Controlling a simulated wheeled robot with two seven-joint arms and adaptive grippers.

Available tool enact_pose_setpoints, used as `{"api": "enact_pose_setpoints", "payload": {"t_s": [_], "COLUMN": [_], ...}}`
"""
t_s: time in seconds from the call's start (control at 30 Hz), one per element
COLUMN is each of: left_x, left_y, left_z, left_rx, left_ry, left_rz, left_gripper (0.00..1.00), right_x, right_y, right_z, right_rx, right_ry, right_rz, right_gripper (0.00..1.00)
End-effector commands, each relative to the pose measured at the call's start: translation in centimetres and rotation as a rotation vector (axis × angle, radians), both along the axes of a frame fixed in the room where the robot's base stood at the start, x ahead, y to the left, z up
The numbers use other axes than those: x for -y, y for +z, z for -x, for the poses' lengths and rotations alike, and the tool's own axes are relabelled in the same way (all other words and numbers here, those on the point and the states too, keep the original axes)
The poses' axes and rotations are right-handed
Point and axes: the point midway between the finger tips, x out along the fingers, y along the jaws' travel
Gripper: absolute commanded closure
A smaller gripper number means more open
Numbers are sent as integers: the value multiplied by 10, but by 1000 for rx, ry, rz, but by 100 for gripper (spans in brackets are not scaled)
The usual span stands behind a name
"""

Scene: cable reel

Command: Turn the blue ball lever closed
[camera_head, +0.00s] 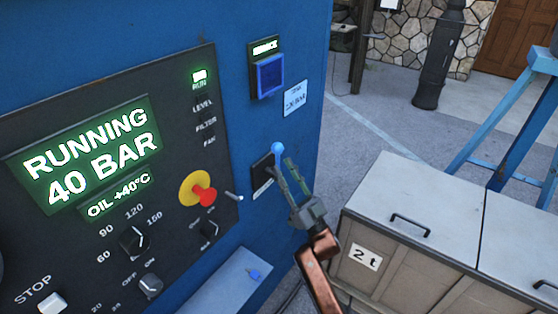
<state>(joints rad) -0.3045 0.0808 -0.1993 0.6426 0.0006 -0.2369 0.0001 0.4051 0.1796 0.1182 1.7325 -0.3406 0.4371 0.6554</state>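The blue ball lever (278,149) sticks out from a dark plate (263,174) on the blue cabinet, right of the control panel. Its round blue ball shows at the top and part of its shaft runs down behind my gripper. My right gripper (288,172) is at the lever, with its fingers pointing up and left just below and right of the ball. The fingers appear slightly apart; whether they touch the lever cannot be told. My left gripper is not in view.
The control panel (178,140) has a yellow and red rotary switch (199,190) close to the left of the lever. A small ledge (226,284) juts out below. A grey-topped box (420,205) marked "2 t" stands at the right, near my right arm.

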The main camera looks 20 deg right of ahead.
Motion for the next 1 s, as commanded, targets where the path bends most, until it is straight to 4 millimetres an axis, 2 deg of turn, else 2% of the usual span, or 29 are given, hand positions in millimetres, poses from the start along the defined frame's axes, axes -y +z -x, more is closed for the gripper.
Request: {"api": "enact_pose_setpoints", "payload": {"t_s": [0.03,0.2,0.4,1.0], "left_x": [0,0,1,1], "left_y": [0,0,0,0], "left_z": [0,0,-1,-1], "left_rx": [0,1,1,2], "left_ry": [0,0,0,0], "left_rz": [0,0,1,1], "left_gripper": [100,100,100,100], "right_x": [3,10,15,17], "right_y": [-10,-33,-49,-53], "right_z": [8,31,48,52], "right_rx": [-3,-2,2,3], "right_ry": [-1,0,1,1], "right_rz": [-1,-1,-1,0], "right_gripper": [72,72,72,72]}}
